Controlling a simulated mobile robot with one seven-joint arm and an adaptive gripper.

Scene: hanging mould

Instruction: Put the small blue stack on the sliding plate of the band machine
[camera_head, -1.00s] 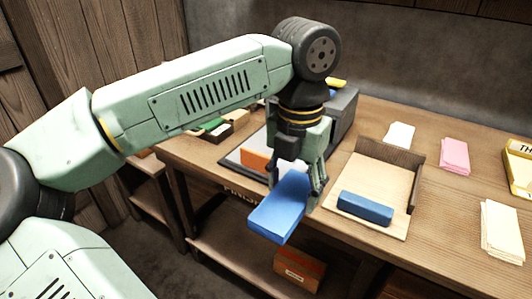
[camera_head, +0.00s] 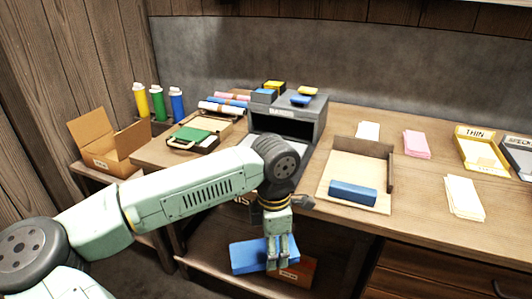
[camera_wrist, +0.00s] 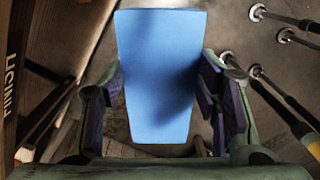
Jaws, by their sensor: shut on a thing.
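My gripper (camera_head: 279,256) is shut on a flat blue stack (camera_head: 249,257), in front of the bench and below its top. In the wrist view the blue stack (camera_wrist: 158,75) lies lengthwise between the two fingers of my gripper (camera_wrist: 160,108). The grey band machine (camera_head: 311,110) stands on the bench behind my arm, with small blue and yellow pieces on top. A pale surface shows at its opening, but my arm hides most of the area before it, so I cannot make out the sliding plate clearly.
A wooden tray (camera_head: 340,168) with a darker blue block (camera_head: 353,193) is right of the machine. Pink (camera_head: 417,144) and cream (camera_head: 464,197) stacks lie farther right. An open carton (camera_head: 110,145) is at left. An orange-brown box (camera_head: 297,275) sits low, partly behind the held stack.

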